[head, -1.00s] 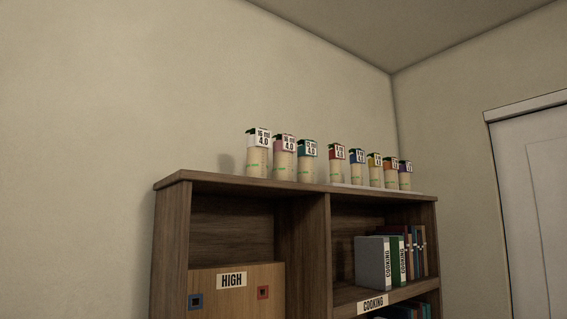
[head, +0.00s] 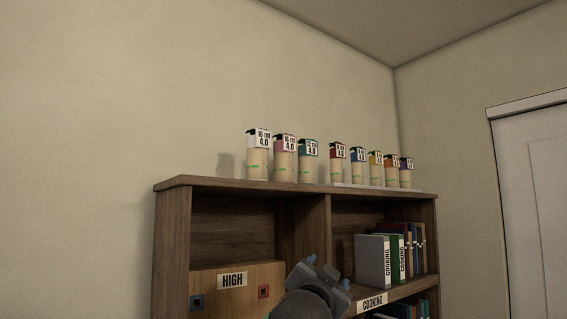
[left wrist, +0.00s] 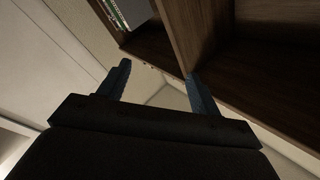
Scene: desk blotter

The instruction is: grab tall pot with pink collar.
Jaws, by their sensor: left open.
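The pot with the pink collar (head: 285,160) stands upright on top of the bookshelf, second from the left in the row. It has a pale tan body and a white label. My left gripper (head: 320,268) is in front of the shelf at the bottom of the head view, well below the pots and apart from them. In the left wrist view its two blue fingers (left wrist: 160,84) are spread, with nothing between them. My right gripper is not in view.
A white-collared pot (head: 257,160) and a teal-collared pot (head: 308,163) flank it. Several more pots stand to the right. The wooden bookshelf (head: 172,240) holds a box labelled HIGH (head: 215,300) and books (head: 372,262).

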